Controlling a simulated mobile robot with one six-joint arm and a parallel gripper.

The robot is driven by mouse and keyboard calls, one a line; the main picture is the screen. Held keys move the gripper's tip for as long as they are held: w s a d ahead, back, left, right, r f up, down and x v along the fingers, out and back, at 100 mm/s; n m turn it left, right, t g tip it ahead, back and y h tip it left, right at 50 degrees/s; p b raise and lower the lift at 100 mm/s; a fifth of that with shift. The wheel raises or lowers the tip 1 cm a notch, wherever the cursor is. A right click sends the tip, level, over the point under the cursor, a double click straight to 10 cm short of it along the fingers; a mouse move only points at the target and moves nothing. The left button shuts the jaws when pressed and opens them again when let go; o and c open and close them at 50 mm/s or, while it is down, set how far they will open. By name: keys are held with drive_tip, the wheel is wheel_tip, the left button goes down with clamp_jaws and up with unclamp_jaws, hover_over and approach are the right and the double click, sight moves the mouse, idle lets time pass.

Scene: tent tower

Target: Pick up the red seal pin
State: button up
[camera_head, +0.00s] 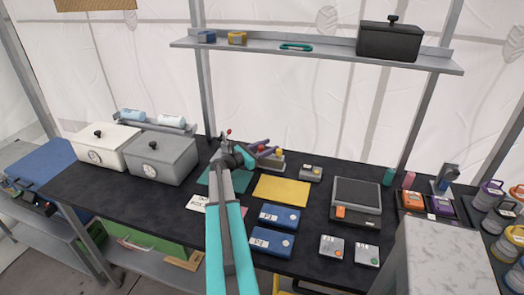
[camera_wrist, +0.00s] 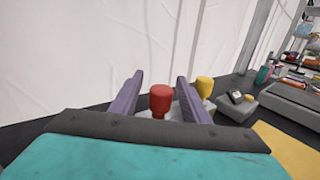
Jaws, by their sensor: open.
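The red seal pin (camera_wrist: 160,100) shows in the wrist view as a red, rounded cylinder head standing upright. It is between the two purple fingers of my gripper (camera_wrist: 160,82), with a gap on each side. The fingers are open. In the head view my gripper (camera_head: 266,148) is over the back of the black table, and the red pin is mostly hidden by it. A yellow pin (camera_wrist: 204,87) stands just right of the right finger; it also shows in the head view (camera_head: 278,153). The pins' grey holder (camera_head: 273,163) is partly covered.
A yellow mat (camera_head: 282,189) and blue cases (camera_head: 280,216) lie in front of the holder. A small grey device (camera_head: 310,173) and a scale (camera_head: 357,195) are to the right. Grey (camera_head: 162,157) and white (camera_head: 105,146) lidded boxes stand left. A shelf (camera_head: 330,57) hangs above.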

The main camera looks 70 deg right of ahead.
idle(0.3)
clamp_jaws()
drive_tip(key=shift+r, duration=0.15)
wheel_tip(320, 180, up, 10)
drive_tip(key=b, duration=0.2)
drive_tip(key=shift+b, duration=0.4)
idle(0.8)
